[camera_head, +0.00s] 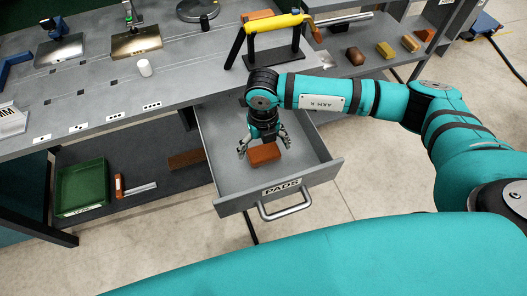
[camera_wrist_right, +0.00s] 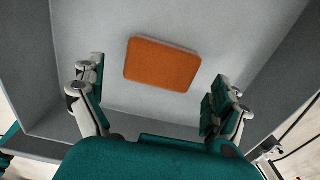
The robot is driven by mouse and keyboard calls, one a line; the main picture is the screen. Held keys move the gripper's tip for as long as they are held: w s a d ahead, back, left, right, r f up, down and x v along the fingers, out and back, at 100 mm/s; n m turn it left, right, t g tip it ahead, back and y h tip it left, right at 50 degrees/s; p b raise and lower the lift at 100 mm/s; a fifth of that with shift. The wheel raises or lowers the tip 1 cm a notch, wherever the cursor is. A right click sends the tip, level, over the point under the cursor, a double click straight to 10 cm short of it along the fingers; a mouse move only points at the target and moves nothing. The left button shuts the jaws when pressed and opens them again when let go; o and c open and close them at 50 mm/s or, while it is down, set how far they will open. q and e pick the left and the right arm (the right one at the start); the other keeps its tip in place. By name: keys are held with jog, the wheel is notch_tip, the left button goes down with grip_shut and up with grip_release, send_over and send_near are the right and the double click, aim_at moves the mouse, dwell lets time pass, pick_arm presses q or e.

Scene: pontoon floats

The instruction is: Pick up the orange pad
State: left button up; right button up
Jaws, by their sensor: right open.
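The orange pad (camera_head: 265,154) lies flat in the open grey drawer (camera_head: 228,188), which carries a PADS label. My right gripper (camera_head: 264,146) reaches down into the drawer over the pad, its fingers spread. In the right wrist view the pad (camera_wrist_right: 162,64) lies on the drawer floor beyond the fingertips, between the lines of the two fingers. The right gripper (camera_wrist_right: 160,90) is open and empty there, and the pad is apart from it. My left gripper does not show.
The drawer handle (camera_head: 285,206) sticks out at the front. A yellow-handled tool on a black stand (camera_head: 272,43) stands on the bench behind my arm. A green bin (camera_head: 82,188) sits on the lower shelf at left. Several small blocks lie on the right shelf.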

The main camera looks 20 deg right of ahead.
aim_at(263, 152)
notch_tip(263, 152, down, 2)
jog(key=shift+f, duration=0.6)
jog(key=c, duration=0.7)
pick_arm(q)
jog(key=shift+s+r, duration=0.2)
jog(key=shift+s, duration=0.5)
pick_arm(e)
jog(key=shift+w, duration=0.1)
jog(key=shift+c, duration=0.3)
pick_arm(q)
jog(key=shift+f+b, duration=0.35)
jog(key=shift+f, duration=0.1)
pick_arm(e)
notch_tip(263, 152, up, 10)
